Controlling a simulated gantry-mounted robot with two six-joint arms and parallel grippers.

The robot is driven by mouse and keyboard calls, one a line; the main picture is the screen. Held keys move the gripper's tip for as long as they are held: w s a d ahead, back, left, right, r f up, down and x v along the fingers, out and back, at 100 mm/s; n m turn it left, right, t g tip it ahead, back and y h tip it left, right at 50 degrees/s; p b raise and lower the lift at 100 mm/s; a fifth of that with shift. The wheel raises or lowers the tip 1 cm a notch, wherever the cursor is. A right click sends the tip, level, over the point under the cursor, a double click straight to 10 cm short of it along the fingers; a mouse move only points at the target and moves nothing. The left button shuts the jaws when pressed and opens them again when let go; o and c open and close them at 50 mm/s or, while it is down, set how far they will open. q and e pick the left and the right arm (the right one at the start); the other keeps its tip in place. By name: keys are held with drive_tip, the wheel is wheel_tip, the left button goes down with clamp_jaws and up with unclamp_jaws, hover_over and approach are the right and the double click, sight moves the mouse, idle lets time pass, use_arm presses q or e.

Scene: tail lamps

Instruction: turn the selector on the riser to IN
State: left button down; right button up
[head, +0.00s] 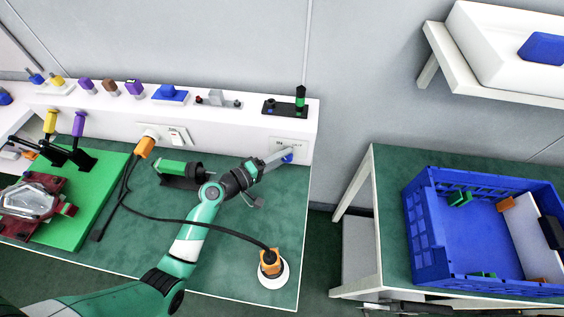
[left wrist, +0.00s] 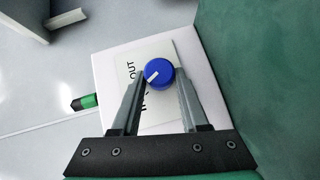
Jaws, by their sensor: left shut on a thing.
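The selector is a round blue knob (left wrist: 158,75) with a white pointer mark, on a pale plate (left wrist: 130,88) lettered IN and OUT. In the left wrist view the mark points left and a little down, between OUT and IN. The knob also shows in the head view (head: 287,158), low on the front of the white riser (head: 230,128). My left gripper (left wrist: 160,78) is shut on the knob, one finger on each side; it partly covers the plate and the IN lettering. A dark part at the bottom edge of the head view (head: 408,307) may be my right gripper; its jaws are unclear.
A black cable runs under my left arm between an orange plug (head: 146,146) at the riser and another (head: 270,262) on a white round base. A green-handled tool (head: 178,170) lies left of the gripper. A blue crate (head: 425,235) stands on the right table.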

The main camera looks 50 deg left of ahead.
idle(0.3)
use_arm(q)
drive_tip(key=shift+c, duration=2.1)
unclamp_jaws()
drive_tip(key=shift+s, duration=0.35)
drive_tip(key=s, duration=0.3)
drive_tip(key=s+r+p, duration=0.1)
drive_tip(key=s, duration=0.3)
drive_tip(key=s+a+p, duration=0.1)
drive_tip(key=s, duration=0.2)
drive_tip(key=shift+s+a+r, duration=0.1)
drive_tip(key=shift+s+r, duration=0.1)
drive_tip(key=shift+s, duration=0.2)
